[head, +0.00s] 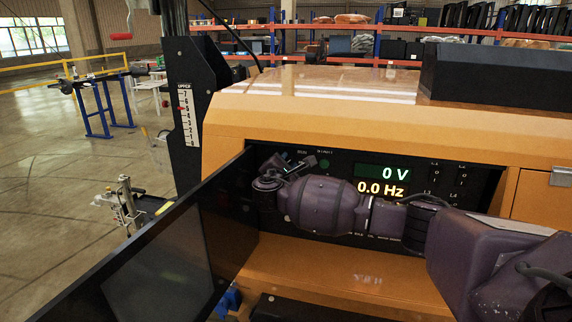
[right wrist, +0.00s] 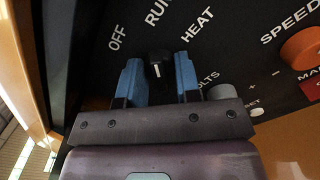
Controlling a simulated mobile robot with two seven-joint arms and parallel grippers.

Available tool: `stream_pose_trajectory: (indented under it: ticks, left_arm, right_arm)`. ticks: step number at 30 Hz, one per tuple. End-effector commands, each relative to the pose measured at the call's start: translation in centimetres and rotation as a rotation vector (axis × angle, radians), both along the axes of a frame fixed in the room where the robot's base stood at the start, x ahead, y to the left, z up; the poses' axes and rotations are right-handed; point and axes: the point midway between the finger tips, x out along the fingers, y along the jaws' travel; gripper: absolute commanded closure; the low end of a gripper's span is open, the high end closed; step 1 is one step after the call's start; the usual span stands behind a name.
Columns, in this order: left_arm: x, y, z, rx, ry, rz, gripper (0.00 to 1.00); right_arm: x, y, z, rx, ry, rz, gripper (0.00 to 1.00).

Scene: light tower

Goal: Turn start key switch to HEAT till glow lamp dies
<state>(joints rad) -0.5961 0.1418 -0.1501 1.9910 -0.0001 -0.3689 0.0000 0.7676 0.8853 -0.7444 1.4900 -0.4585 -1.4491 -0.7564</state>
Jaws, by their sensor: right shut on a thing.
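My right gripper (right wrist: 157,84) has its two blue fingers on either side of the black start key switch (right wrist: 157,62) and is shut on it. The switch's white mark stands upright in the right wrist view, roughly toward RUN, between the OFF and HEAT labels. In the head view my right arm reaches in from the right, and its wrist hides the switch. No lit glow lamp can be made out; a dim green round part (head: 325,163) shows on the panel (head: 343,160). A small blue piece below the door may belong to my left gripper (head: 229,299).
An open black door (head: 150,250) stands left of the panel recess, close to my right wrist. The display (head: 382,180) reads 0 V and 0.0 Hz. The orange housing (head: 380,120) frames the recess.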

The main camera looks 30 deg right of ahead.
Motion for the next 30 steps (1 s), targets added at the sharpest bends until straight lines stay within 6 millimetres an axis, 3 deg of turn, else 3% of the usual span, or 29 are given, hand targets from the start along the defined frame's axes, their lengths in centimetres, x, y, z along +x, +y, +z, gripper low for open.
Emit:
stream_pose_trajectory:
  ticks: [13,30]
  left_arm:
    - [0.01,0.05,0.7,0.0,-0.004,0.0,1.0]
    - [-0.49,0.12,-0.08,0.001,0.009,0.002,1.0]
  right_arm:
    - [-0.04,0.08,-0.13,0.174,-0.197,-0.001,0.93]
    - [-0.03,0.04,-0.27,0.448,-0.52,-0.002,0.93]
